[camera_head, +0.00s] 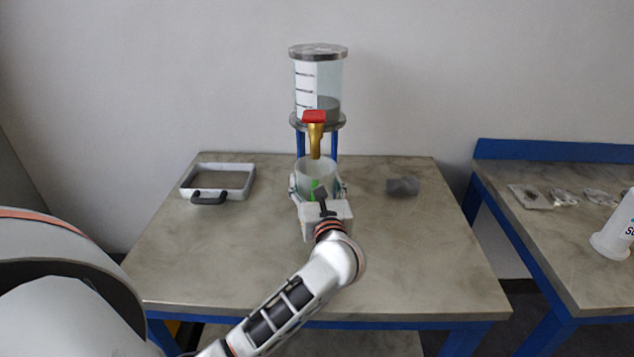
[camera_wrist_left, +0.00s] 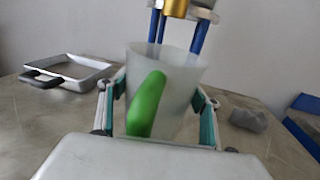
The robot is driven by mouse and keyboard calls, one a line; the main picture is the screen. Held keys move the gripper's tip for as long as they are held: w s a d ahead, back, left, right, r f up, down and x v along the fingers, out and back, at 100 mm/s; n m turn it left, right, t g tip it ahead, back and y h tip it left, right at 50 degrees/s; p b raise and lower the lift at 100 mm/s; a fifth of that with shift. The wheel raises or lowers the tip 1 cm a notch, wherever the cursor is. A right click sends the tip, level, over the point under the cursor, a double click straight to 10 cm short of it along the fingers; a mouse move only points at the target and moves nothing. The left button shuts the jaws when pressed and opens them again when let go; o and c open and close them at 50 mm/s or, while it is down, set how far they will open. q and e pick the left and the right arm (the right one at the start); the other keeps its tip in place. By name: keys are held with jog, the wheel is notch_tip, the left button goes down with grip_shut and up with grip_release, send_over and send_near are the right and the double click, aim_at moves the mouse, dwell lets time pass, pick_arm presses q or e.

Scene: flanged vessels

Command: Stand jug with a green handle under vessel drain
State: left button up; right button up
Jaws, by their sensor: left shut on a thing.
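The jug (camera_head: 317,172) is a translucent, pale cup with a green handle (camera_wrist_left: 146,104) that faces my left wrist. My left gripper (camera_head: 318,187) is shut on the jug, with its fingers on either side of it. The jug looks upright. In the head view it is just below the brass drain tap (camera_head: 316,138) with a red top. The clear vessel (camera_head: 329,85) with a scale strip stands on a blue frame above. The brass part (camera_wrist_left: 175,7) also shows above the jug in the left wrist view. Whether the jug's base touches the table is hidden. My right gripper is out of view.
A white tray-like frame with a black handle (camera_head: 183,188) lies on the table's left side. A grey lump (camera_head: 402,186) lies to the right of the jug. The front of the table (camera_head: 420,270) is clear. A second table (camera_head: 560,235) holds small parts and a white container.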

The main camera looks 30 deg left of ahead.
pick_arm(q)
jog(key=shift+a+f, duration=0.1)
jog(key=shift+f, duration=0.05)
jog(key=o, duration=1.3)
jog(key=shift+c, duration=0.2)
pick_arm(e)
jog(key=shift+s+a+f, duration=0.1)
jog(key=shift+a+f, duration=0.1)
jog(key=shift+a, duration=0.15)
pick_arm(q)
jog(key=shift+r, duration=0.2)
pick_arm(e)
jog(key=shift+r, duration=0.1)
pick_arm(q)
jog(key=b+v, duration=0.1)
jog(key=v, duration=1.1)
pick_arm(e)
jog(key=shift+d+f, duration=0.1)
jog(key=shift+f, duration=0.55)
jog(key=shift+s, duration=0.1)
